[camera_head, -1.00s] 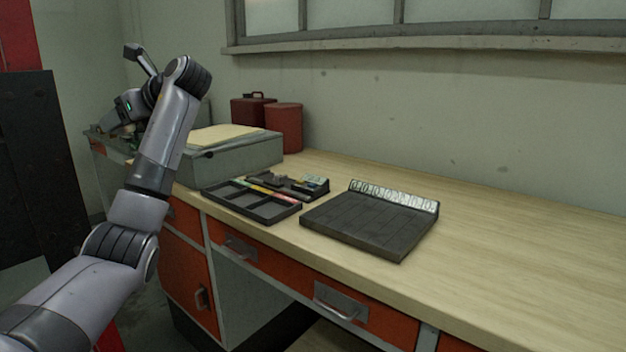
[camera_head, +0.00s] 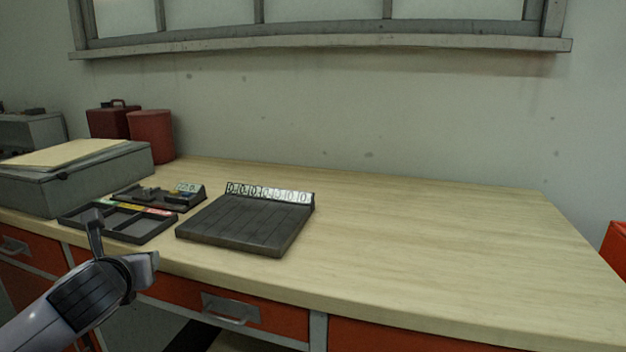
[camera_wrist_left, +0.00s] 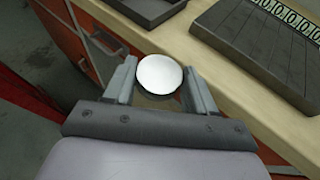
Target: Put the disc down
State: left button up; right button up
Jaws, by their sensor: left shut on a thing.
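The disc (camera_wrist_left: 159,74) is white and round in the left wrist view. My left gripper (camera_wrist_left: 160,80) is shut on it, with one finger at each side. The disc is above the desk's front edge, apart from the desktop. In the head view my left arm comes in at the lower left, in front of the desk, and the disc cannot be made out there. My right gripper is in neither view.
A dark slotted board (camera_head: 245,225) with a numbered strip lies on the desk (camera_head: 430,240). Left of it are a compartment tray (camera_head: 150,229) and a small parts holder (camera_head: 160,196). A grey case (camera_head: 110,175) and red cans (camera_head: 150,133) stand farther left. The desk's right side is clear.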

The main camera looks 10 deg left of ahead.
pick_arm(q)
jog(key=s+d+f+m+t+h, duration=0.1)
jog(key=s+d+f+m+h, duration=0.3)
jog(key=d, duration=0.3)
jog(key=s+d+f+m+t+h, duration=0.1)
jog(key=s+d+f+m+h, duration=0.1)
jog(key=s+d+f, duration=0.35)
jog(key=w+d, duration=0.2)
jog(key=d, duration=0.7)
jog(key=r+p, duration=0.5)
jog(key=shift+s+a+r, duration=0.1)
jog(key=shift+a, duration=0.2)
